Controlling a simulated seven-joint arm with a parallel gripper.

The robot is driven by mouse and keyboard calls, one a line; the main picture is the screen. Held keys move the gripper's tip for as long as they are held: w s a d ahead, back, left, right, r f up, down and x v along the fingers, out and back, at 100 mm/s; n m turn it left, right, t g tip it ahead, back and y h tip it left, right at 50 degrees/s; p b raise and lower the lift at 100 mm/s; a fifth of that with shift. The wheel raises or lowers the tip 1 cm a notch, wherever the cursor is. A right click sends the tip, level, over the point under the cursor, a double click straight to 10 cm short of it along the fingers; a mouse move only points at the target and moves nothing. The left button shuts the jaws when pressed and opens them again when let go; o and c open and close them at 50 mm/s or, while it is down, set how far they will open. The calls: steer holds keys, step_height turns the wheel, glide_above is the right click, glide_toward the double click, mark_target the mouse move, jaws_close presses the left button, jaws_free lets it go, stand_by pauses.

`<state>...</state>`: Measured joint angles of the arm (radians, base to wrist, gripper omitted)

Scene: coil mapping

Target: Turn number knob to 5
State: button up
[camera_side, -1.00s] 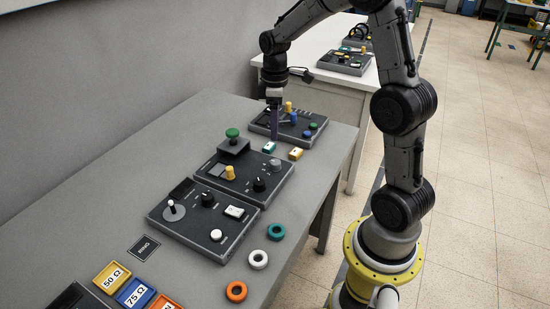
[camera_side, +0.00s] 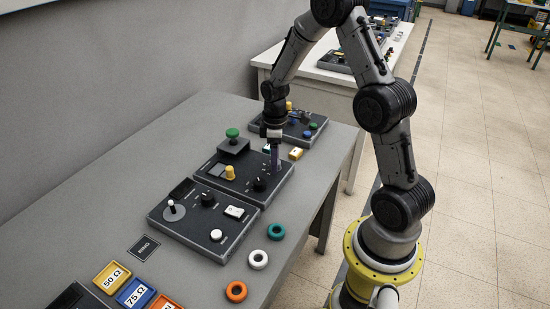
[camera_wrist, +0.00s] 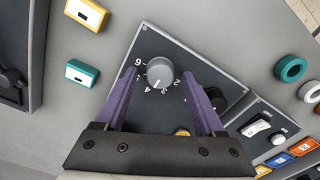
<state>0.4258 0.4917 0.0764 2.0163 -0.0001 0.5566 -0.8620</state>
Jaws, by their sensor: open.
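The number knob (camera_wrist: 160,73) is a round grey dial on a dark panel, ringed by white numerals. In the wrist view, 6, 4 and 2 can be read around it; others are partly hidden by my fingers. A pale mark on the knob points down in the picture, near the 3 and 4 side; the exact number is unclear. My gripper (camera_wrist: 160,76) is open, with its purple fingers to the left and right of the knob. I cannot tell whether they touch it. In the side view my gripper (camera_side: 275,168) is over the panel's far right corner and hides the knob.
The same panel (camera_side: 222,186) carries a yellow knob (camera_side: 230,172), a black knob (camera_side: 259,184) close to my fingers, and a green mushroom button (camera_side: 232,133). Teal and yellow blocks (camera_wrist: 88,14) lie beyond it. Teal, white and orange rings lie near the table's right edge.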

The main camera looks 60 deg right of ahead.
steer(key=shift+c, duration=0.3)
jaws_close()
steer(key=shift+m, duration=0.4)
steer(key=m, duration=0.3)
steer(key=shift+m, duration=2)
steer(key=shift+r, duration=0.1)
steer(key=shift+o, duration=0.3)
jaws_free()
